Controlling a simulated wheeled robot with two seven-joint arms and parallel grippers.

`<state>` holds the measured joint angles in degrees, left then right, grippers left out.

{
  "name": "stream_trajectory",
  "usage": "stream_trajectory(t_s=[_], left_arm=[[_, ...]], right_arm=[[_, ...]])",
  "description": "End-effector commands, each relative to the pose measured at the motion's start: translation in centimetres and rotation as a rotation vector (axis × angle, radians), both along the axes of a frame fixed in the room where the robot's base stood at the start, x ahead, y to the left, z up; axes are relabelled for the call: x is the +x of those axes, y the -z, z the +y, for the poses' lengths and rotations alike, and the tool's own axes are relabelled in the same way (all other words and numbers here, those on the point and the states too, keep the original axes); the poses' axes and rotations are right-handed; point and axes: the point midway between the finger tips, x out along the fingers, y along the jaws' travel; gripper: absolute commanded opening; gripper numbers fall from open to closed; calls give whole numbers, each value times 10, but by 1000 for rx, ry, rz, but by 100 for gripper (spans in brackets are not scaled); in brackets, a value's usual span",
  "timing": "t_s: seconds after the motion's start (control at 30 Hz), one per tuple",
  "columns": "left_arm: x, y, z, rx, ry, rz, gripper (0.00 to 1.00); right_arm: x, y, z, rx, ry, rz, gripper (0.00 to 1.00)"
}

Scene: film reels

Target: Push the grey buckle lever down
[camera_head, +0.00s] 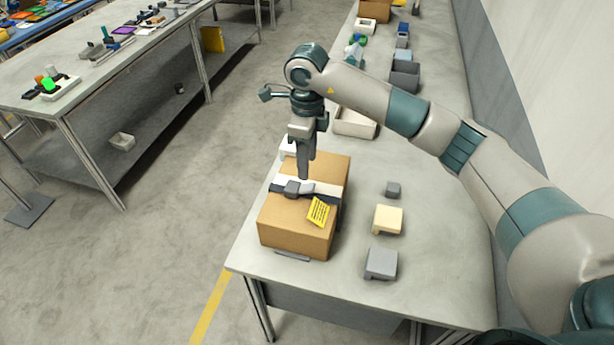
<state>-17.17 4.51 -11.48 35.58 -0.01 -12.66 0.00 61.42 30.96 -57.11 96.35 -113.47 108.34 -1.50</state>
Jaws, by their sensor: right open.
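A brown cardboard box (285,232) stands near the front left corner of the table. A white and dark strap (325,189) runs across its top, with a yellow label (318,211) beside it. The grey buckle (293,187) sits on the strap; its lever is too small to tell its angle. My right gripper (304,176) points down just above the buckle, with its tips close to it; I cannot tell if they touch. The gripper is open, and nothing shows held in it. My left gripper is not in view.
A grey block (381,263), a cream block (388,220) and a small dark block (393,189) stand right of the box on the table (440,270). A pale tray (355,125) lies behind the box. The wall is at the right.

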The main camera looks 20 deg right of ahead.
Motion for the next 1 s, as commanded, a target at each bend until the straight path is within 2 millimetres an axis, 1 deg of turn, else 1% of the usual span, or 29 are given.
stream_trajectory(t_s=[0.03,0.2,0.4,0.5,0.7,0.93,0.97,1.0], left_arm=[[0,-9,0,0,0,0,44],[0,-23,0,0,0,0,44],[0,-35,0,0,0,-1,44],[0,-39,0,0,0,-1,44],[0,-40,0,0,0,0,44],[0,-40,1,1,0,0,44],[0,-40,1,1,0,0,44],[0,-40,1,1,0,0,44]], right_arm=[[-1,7,0,1,1,5,44],[-1,37,0,1,2,5,44],[0,67,1,2,0,2,44],[0,76,0,1,1,2,44],[0,85,0,1,0,1,44],[0,86,0,1,0,-1,44],[0,86,0,1,0,-1,41],[0,86,0,1,0,-1,32]])
